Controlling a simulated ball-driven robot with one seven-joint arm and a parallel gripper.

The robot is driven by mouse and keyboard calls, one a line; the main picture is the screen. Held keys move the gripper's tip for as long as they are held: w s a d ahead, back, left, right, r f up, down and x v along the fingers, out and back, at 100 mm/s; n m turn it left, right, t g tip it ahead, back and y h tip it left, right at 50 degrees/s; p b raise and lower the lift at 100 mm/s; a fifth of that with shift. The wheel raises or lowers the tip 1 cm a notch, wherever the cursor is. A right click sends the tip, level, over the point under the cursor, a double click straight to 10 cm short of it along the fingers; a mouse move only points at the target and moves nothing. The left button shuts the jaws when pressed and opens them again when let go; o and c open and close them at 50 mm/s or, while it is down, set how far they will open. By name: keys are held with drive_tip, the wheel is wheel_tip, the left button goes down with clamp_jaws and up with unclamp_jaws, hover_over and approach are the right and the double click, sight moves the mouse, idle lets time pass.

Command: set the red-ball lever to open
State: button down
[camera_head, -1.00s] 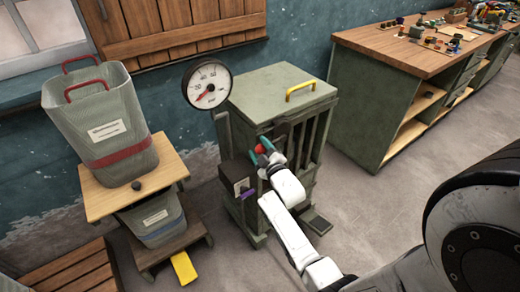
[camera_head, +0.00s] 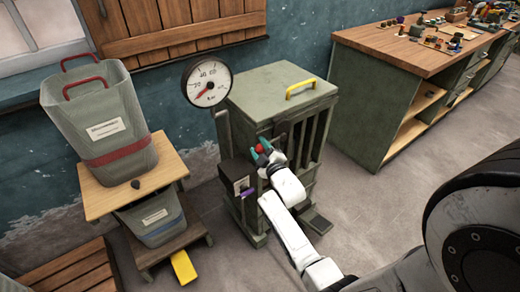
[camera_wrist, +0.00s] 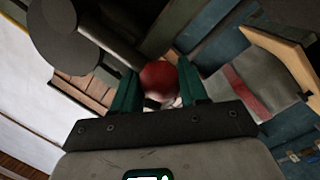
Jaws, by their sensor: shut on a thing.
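The red ball (camera_head: 259,149) of the lever shows as a small red spot at the front of the green cabinet (camera_head: 275,95). In the wrist view the red ball (camera_wrist: 159,76) sits between the two teal fingers. My gripper (camera_head: 262,154) is shut on the ball, and its fingers also show in the wrist view (camera_wrist: 158,88). The lever's shaft is mostly hidden behind my gripper. No marking for open or closed can be read.
A pressure gauge (camera_head: 207,80) stands at the cabinet's back left. A dark box (camera_head: 238,178) sits on its left side. Bins (camera_head: 100,115) stand on a wooden stand at left. A workbench (camera_head: 410,50) is at the right. The floor between is clear.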

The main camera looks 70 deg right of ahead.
drive_tip(key=shift+d+f+n+b, duration=0.1)
drive_tip(key=shift+f+n+b, duration=1.25)
drive_tip(key=shift+b, duration=0.95)
drive_tip(key=shift+s+d+f+n+t+b, duration=0.1)
drive_tip(key=shift+d+f+n+t+b, duration=0.05)
drive_tip(key=shift+f+n+b, duration=0.4)
drive_tip(key=shift+s+d+f+n+t+b, duration=0.15)
drive_tip(key=shift+f+n+t+b, duration=0.1)
drive_tip(key=shift+n+b, duration=0.4)
drive_tip(key=shift+s+d+f+n+t+b, duration=0.15)
drive_tip(key=shift+f+n+b, duration=0.25)
drive_tip(key=shift+b, duration=0.35)
drive_tip(key=c, duration=0.7)
unclamp_jaws()
drive_tip(key=shift+o, duration=0.2)
drive_tip(key=shift+r, duration=0.1)
drive_tip(key=b+v, duration=0.1)
drive_tip(key=v, duration=0.9)
drive_tip(key=shift+s+a, duration=0.15)
drive_tip(key=shift+a, duration=0.2)
